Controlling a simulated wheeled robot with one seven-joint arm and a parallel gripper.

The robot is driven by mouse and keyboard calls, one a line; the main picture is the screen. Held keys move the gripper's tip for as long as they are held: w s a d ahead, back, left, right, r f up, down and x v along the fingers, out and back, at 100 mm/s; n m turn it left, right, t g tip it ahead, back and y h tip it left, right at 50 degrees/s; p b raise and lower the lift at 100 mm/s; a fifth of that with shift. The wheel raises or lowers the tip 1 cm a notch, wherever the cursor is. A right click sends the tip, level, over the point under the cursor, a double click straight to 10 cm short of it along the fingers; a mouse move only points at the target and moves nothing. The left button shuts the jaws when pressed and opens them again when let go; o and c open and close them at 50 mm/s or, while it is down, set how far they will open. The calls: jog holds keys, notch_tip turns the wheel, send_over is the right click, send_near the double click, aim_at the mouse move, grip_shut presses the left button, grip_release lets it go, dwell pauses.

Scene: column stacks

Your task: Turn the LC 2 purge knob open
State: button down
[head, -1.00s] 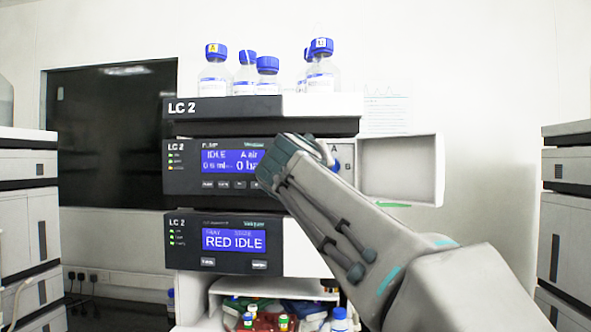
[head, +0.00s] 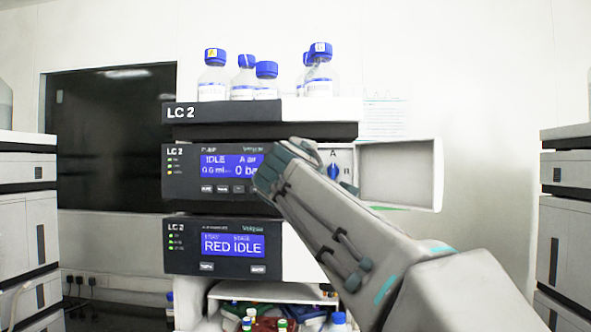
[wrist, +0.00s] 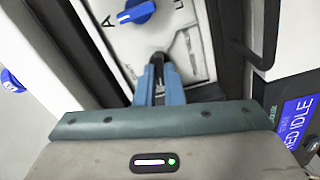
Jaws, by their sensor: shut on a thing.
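The LC 2 stack has a pump module (head: 185,186) in its middle with an open front recess to the right of the display. In the wrist view, my gripper (wrist: 158,72) has its two blue fingers shut on a small dark knob (wrist: 158,57) on the pale panel, taken as the purge knob; little of it shows between the fingers. Line marks (wrist: 186,42) lie beside it. A separate blue knob (wrist: 136,13) with an "A" next to it is untouched; it also shows in the head view (head: 333,172). There, my wrist hides the fingertips and the dark knob.
A white door (head: 400,174) stands open to the right of the recess. Several blue-capped bottles (head: 320,72) stand on top. A lower module (head: 222,262) reads "RED IDLE". A dark handle-like bar (wrist: 268,35) is close to the right of my fingers in the wrist view.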

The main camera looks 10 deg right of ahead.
jog(key=shift+n, duration=0.8)
jog(key=c, duration=1.5)
grip_release()
jog(key=shift+c, duration=0.2)
jog(key=b+v, duration=0.3)
jog(key=v, duration=1)
jog(key=shift+s+a, duration=0.2)
jog(key=shift+s, duration=0.15)
jog(key=shift+f, duration=0.1)
